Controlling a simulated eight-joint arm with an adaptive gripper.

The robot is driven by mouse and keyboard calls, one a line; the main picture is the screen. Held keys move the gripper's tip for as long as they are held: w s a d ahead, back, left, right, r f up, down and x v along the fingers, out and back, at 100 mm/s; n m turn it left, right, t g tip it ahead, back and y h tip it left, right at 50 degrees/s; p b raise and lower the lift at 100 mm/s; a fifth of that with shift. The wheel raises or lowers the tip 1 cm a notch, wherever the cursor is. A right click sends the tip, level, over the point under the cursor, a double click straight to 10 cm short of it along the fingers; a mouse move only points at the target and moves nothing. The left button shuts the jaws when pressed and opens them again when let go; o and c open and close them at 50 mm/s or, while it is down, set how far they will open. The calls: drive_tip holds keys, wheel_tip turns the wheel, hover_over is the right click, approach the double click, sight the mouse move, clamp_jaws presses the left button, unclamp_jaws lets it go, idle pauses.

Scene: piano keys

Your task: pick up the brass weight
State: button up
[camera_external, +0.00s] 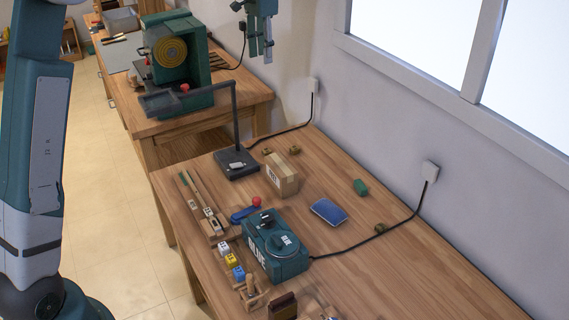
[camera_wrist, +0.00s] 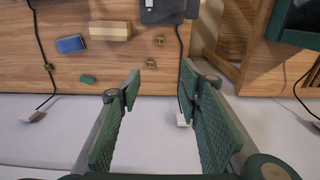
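Three small brass-coloured pieces lie on the wooden workbench (camera_external: 345,255); I cannot tell which is the brass weight. Two are near the wall end: one (camera_external: 267,151) by the lamp and one (camera_external: 294,150) behind the cardboard box. The third (camera_external: 380,228) is by the cable near the blue pad. In the wrist view the two (camera_wrist: 160,40) (camera_wrist: 151,63) sit above the gap between my fingers, and the third (camera_wrist: 49,66) is far left. My gripper (camera_external: 260,52) hangs above and beyond the bench, apart from them. It is open and empty in the wrist view (camera_wrist: 160,84).
The cardboard box (camera_external: 282,176), the black lamp (camera_external: 237,164), a green piece (camera_external: 360,187), the blue pad (camera_external: 329,212) and a teal machine (camera_external: 276,245) stand on the bench. A wall with a window (camera_external: 470,60) borders it. A second bench with a green machine (camera_external: 175,60) stands behind.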

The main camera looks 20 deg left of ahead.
drive_tip(key=w+d+f, duration=0.1)
drive_tip(key=w+f, duration=0.1)
approach(267, 152)
drive_tip(key=w, duration=0.2)
drive_tip(key=shift+w+d+f, duration=0.1)
drive_tip(key=shift+d+f, duration=0.25)
drive_tip(key=shift+f, duration=0.05)
drive_tip(key=shift+f, duration=1.25)
drive_tip(key=shift+a+f+b, duration=0.15)
drive_tip(key=shift+f+b, duration=0.3)
drive_tip(key=shift+f, duration=2.15)
drive_tip(key=c, duration=0.7)
